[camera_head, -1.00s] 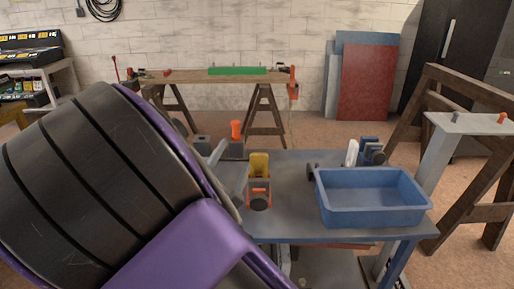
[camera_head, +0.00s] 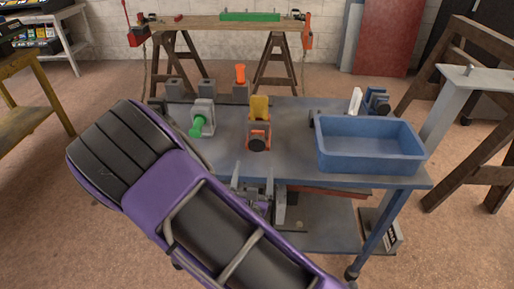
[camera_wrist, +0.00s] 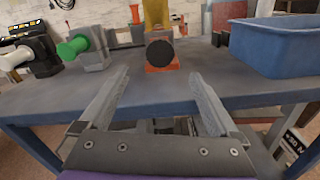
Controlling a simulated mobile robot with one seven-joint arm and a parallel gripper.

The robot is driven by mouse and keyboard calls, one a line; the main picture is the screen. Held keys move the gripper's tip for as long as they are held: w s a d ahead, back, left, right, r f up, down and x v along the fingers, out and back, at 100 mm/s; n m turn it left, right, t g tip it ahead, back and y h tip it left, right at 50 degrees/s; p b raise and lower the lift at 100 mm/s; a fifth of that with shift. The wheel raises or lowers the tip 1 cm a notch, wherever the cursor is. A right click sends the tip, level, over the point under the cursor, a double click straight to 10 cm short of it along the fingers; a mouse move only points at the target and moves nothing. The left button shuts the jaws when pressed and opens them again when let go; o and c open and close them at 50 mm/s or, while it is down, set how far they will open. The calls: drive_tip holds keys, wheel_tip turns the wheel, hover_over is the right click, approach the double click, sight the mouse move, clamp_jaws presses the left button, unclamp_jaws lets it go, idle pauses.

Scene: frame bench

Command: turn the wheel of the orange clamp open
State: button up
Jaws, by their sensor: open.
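The orange clamp (camera_head: 259,128) stands on the blue-grey bench, with a yellow upper part and a round black wheel (camera_head: 257,144) on its front. In the wrist view the black wheel (camera_wrist: 160,52) faces me, straight ahead and a little above the line between my fingers. My gripper (camera_head: 252,188) is at the bench's front edge, short of the clamp and apart from it. In the wrist view its two fingers (camera_wrist: 158,85) are spread wide with nothing between them.
A blue bin (camera_head: 370,148) stands on the bench to the right. A grey block with a green handle (camera_head: 197,128) stands left of the clamp. An orange-handled piece (camera_head: 240,75) is behind. The bench top (camera_head: 290,150) between clamp and bin is clear.

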sight(257, 146)
drive_tip(key=w, duration=1)
drive_tip(key=shift+w+d+b, duration=0.2)
drive_tip(key=shift+w+b, duration=0.1)
drive_tip(key=shift+b, duration=0.1)
drive_tip(key=c, duration=1.4)
